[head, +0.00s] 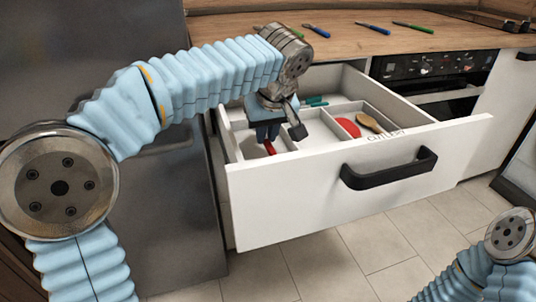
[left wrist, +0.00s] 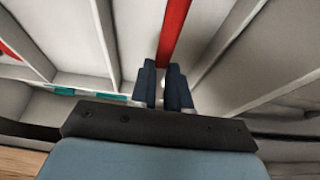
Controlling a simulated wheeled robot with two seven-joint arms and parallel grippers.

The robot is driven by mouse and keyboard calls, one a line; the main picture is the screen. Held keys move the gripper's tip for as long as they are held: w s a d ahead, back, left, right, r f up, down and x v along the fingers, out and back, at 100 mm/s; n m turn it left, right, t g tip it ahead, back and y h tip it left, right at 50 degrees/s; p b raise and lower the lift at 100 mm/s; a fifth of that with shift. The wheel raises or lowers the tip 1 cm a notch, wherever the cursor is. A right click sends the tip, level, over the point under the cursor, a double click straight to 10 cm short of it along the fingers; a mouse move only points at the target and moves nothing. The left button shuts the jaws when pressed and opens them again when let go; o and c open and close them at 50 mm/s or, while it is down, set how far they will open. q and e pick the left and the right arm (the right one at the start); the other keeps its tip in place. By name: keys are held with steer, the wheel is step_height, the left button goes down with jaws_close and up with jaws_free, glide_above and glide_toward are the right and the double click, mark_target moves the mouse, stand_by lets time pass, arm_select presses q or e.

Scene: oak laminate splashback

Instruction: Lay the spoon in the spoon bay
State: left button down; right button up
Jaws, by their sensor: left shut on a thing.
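My left gripper (head: 268,138) points down inside the open drawer (head: 300,185), at its left end. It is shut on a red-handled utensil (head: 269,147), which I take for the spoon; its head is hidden. In the left wrist view the red handle (left wrist: 175,30) runs away from between the fingertips (left wrist: 169,88), along a long pale bay between two dividers. I cannot tell whether it touches the bay floor. No bay label can be read as the spoon's. My right gripper is out of view.
Other bays hold teal-handled pieces (head: 315,101), a red round thing (head: 349,127) and a wooden-headed tool (head: 370,122). Several blue- and green-handled utensils (head: 373,28) lie on the wooden counter (head: 345,40). The drawer's black handle (head: 390,168) sticks out in front. The floor before it is clear.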

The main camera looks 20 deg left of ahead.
mark_target(268, 142)
arm_select(q)
steer(key=shift+f+b, duration=0.35)
steer(key=shift+f, duration=1.8)
steer(key=shift+f, duration=0.2)
steer(key=c, duration=1.1)
jaws_free()
steer(key=shift+r, duration=0.2)
steer(key=shift+d+r, duration=0.1)
steer(key=shift+r, duration=0.2)
steer(key=p+v, duration=0.2)
steer(key=v, duration=0.8)
steer(key=shift+s+r, duration=0.1)
steer(key=shift+s, duration=0.05)
steer(key=shift+s+d+r, duration=0.15)
steer(key=shift+s+r, duration=0.05)
steer(key=shift+r, duration=0.35)
